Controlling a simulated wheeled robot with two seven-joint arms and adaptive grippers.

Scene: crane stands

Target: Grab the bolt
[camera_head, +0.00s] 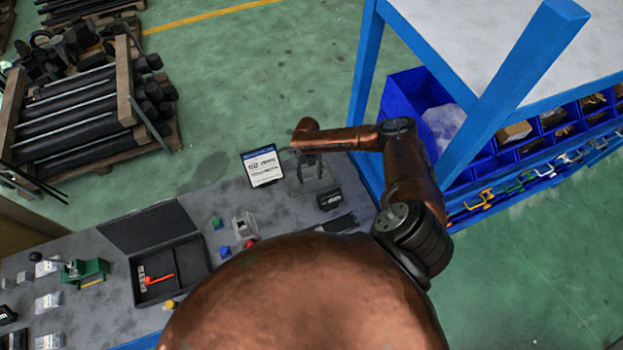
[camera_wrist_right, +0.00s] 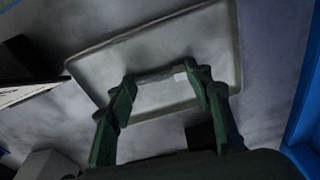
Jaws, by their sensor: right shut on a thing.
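My right gripper (camera_head: 309,162) hangs over the far right part of the grey table, its fingers pointing down. In the right wrist view its two dark green fingers (camera_wrist_right: 160,78) stand apart with a slim pale grey bar between their tips. This bar looks like the bolt (camera_wrist_right: 158,74), held crosswise, with a lighter end by the right finger. Below it is a shallow grey tray (camera_wrist_right: 215,40) with rounded corners. The bolt cannot be made out in the head view. My left gripper is not in view.
A sign in a black frame (camera_head: 262,166) stands just left of the gripper. A black box (camera_head: 330,199) lies to the right of it. An open black case (camera_head: 168,262) is further left. A blue rack (camera_head: 363,75) with bins borders the right side.

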